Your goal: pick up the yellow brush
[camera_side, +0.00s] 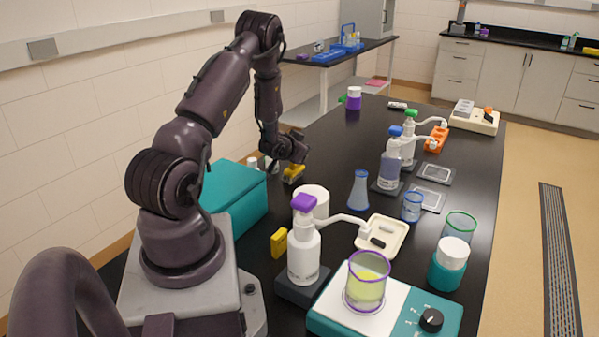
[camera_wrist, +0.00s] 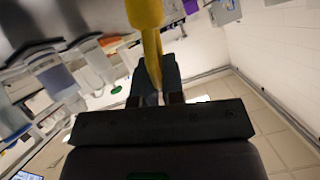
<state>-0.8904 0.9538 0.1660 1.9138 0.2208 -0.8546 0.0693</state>
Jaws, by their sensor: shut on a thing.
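The yellow brush (camera_wrist: 146,15) runs from the top of the wrist view down between the fingers of my gripper (camera_wrist: 152,88). My gripper is shut on its narrow part. In the side view my gripper (camera_side: 297,158) is beyond the teal box, pointing down and to the right, with the yellow brush (camera_side: 292,173) just below it. The fingers hide part of the brush. I cannot tell from the side view whether the brush clears the black bench top.
The teal box (camera_side: 240,198) stands nearest the arm. A white pump bottle with a purple cap (camera_side: 303,255), a small yellow block (camera_side: 279,242) and a white jar (camera_side: 313,198) stand nearer the camera. A blue flask (camera_side: 360,190) stands to the right on the bench (camera_side: 325,150).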

